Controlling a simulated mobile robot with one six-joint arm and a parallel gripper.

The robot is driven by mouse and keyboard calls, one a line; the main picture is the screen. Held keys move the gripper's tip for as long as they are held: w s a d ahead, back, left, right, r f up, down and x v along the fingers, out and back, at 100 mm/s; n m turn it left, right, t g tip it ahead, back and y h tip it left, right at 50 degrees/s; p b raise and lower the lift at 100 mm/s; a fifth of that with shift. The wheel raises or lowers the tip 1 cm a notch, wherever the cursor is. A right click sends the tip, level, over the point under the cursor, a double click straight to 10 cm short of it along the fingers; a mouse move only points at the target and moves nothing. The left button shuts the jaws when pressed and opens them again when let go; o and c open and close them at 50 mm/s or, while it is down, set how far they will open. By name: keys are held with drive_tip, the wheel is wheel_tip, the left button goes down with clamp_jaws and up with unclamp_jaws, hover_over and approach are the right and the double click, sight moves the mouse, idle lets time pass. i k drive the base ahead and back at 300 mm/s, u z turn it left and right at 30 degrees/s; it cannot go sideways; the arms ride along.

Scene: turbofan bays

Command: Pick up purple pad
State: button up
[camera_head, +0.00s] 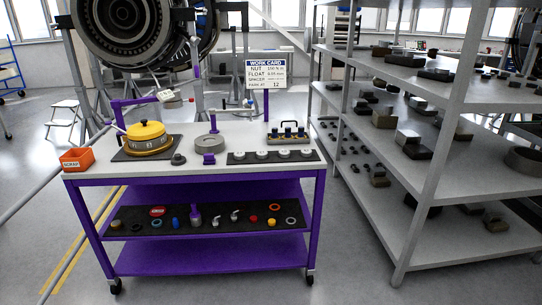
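A small purple block (209,159), the only pad-like purple piece I can make out, sits on the white top of the purple cart (235,171). It is directly in front of a grey round dish (209,143), and I cannot tell whether they touch. A narrow purple piece (214,124) stands upright at the dish's back. My gripper cannot be made out in this view.
A yellow lidded pot (146,134) on a dark mat and an orange bin (77,159) are at left. A dark strip with several white discs (268,154) and a work card (265,73) are at right. Grey shelving (428,185) stands close right. Floor in front is clear.

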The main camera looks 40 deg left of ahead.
sight(209, 158)
drive_tip(key=u, duration=1.7)
drive_tip(key=k, duration=0.45)
drive_tip(key=u, duration=0.25)
drive_tip(key=i, duration=3.35)
drive_tip(key=z, duration=0.35)
